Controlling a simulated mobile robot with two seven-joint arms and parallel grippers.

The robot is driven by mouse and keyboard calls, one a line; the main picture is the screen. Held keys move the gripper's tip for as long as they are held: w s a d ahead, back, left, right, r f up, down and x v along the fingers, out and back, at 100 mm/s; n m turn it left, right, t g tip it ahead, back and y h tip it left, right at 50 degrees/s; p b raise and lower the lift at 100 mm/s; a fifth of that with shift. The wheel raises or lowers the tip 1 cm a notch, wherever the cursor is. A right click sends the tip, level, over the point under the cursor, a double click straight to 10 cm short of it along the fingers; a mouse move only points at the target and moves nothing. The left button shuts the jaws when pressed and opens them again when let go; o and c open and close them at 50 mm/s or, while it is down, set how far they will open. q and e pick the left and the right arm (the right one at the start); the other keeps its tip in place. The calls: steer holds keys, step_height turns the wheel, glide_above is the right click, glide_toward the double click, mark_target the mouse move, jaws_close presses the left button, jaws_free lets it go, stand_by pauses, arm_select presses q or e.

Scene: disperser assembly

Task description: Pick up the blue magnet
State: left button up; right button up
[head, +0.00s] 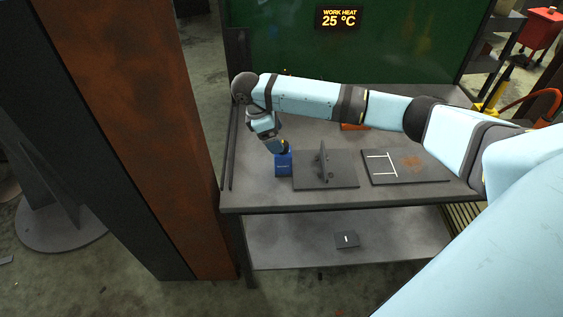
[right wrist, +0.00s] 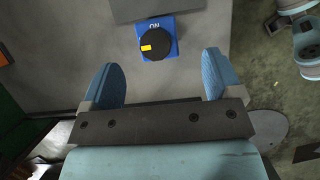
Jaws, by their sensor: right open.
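The blue magnet (head: 284,168) is a small blue block standing on the grey workbench, at the left side of a dark plate. In the right wrist view the magnet (right wrist: 168,50) shows its black round knob with a yellow mark and the lettering "ON". My right gripper (head: 278,149) is right above the magnet in the head view and partly covers its top. In the wrist view my right gripper (right wrist: 161,64) is open, its two blue fingers wide apart, with the magnet ahead of the gap and nothing held. My left gripper is not in view.
A dark plate with an upright bracket (head: 323,165) is close to the right of the magnet. Another plate (head: 435,172) has white lines and a rusty patch. A rusty pillar (head: 150,120) stands left of the bench. The lower shelf (head: 300,251) holds a small dark piece (head: 346,240).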

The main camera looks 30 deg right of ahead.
mark_target(283, 161)
steer(key=x, duration=0.7)
steer(key=shift+w+a+f, duration=0.1)
steer(key=shift+w+f, duration=0.2)
steer(key=shift+c, duration=0.4)
steer(key=shift+w, duration=0.1)
steer(key=c, duration=1.5)
